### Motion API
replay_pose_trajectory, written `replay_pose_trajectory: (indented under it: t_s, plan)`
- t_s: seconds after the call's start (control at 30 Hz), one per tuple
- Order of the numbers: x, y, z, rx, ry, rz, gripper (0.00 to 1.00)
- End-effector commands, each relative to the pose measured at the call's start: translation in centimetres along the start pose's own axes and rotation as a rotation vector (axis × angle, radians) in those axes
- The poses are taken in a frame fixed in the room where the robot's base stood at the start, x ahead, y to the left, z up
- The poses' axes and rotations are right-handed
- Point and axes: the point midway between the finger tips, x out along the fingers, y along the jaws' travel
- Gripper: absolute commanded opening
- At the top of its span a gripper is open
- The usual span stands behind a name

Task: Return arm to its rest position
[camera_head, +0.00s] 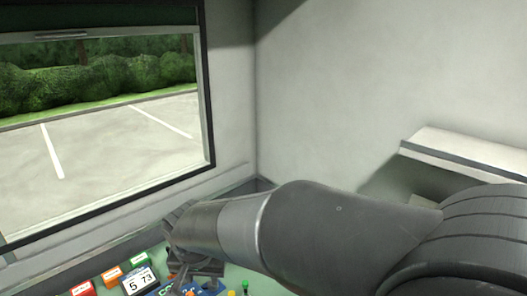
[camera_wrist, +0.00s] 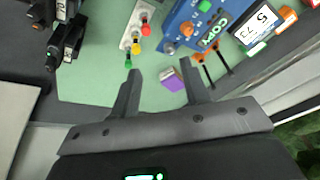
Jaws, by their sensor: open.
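My gripper (camera_wrist: 160,75) is open in the wrist view, its two dark fingers apart and pointing over a pale green work surface (camera_wrist: 95,75). A small purple block (camera_wrist: 173,80) shows between the fingers, nearer the right one; neither finger is seen to grip it. In the head view my arm reaches from the lower right toward the window side, low over the bench, and it hides most of the gripper and the surface below.
A window (camera_head: 100,120) and a wall shelf (camera_head: 465,152) flank the arm.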

Motion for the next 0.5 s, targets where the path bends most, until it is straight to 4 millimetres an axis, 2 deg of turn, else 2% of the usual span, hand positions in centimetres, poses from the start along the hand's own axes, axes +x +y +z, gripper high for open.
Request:
replay_pose_trajectory:
  t_s: [0.03, 0.23, 0.5]
  plan:
    - [-0.8, 2.1, -0.6, 0.016, -0.001, -0.011, 0.42]
    - [-3.7, 8.7, -1.3, 0.024, 0.005, -0.043, 0.42]
    - [-7.3, 16.8, -0.1, 0.023, 0.053, -0.063, 0.42]
